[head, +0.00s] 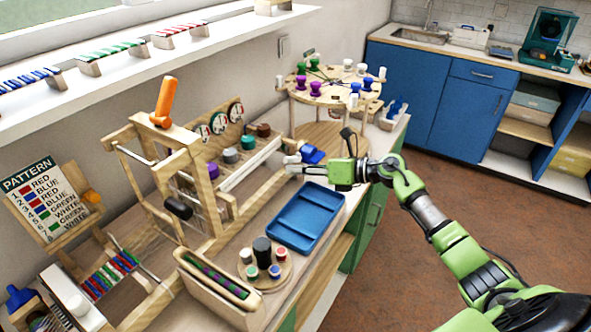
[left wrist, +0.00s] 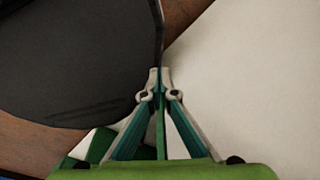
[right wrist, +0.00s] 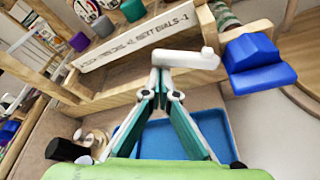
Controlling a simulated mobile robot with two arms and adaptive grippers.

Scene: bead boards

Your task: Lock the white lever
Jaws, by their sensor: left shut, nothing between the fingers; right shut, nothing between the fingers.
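The white lever (right wrist: 185,59) lies roughly crosswise just beyond the fingertips of my right gripper (right wrist: 161,78), with a rounded knob at its right end. It is at the end of a wooden frame (right wrist: 120,92). In the head view the lever (head: 292,160) is small and partly blends with my right gripper (head: 299,168). The right fingers are shut and empty; whether they touch the lever I cannot tell. My left gripper (left wrist: 160,80) is shut and empty, away from the bench objects, and is outside the head view.
A blue block-like handle (right wrist: 258,65) sits right of the lever. A blue tray (head: 305,216) lies below the right gripper. A round wooden rack (head: 331,88) with coloured spools stands behind. A black rounded shape (left wrist: 80,60) and pale surface (left wrist: 250,80) flank the left gripper.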

